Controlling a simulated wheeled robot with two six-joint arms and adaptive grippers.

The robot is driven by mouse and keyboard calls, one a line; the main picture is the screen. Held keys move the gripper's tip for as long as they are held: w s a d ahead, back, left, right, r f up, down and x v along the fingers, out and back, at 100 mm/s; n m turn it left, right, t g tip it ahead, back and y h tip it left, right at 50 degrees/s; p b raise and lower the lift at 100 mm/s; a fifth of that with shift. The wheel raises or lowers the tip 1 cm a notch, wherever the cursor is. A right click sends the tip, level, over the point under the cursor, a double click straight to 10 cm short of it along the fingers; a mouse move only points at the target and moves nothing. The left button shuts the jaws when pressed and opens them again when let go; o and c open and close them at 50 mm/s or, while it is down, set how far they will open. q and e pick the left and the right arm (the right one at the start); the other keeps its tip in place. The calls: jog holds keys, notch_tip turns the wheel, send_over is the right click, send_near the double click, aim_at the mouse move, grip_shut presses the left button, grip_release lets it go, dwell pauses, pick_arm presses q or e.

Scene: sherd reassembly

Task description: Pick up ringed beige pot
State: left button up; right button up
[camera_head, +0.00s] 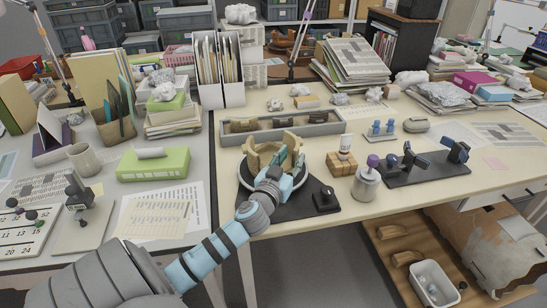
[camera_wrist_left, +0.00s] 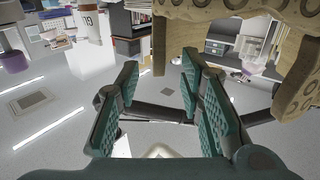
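The ringed beige pot (camera_head: 262,155) is a broken, partly built vessel with raised, jagged wall pieces. It sits on a round turntable (camera_head: 243,178) on a dark mat. In the left wrist view the pot (camera_wrist_left: 235,12) fills the upper right, with ring marks on its surface. My left gripper (camera_head: 291,158) is at the right front side of the pot and hides part of it. In the left wrist view this gripper (camera_wrist_left: 160,62) is open, its green-padded fingers apart. A strip of pot wall shows between the fingertips; contact cannot be told. My right gripper is not in view.
A long grey tray (camera_head: 325,128) with sherds lies behind the pot.

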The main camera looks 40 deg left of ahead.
pick_arm(q)
jog(key=shift+x, duration=1.25)
jog(key=shift+r, duration=0.15)
grip_shut()
jog(key=shift+r, duration=0.2)
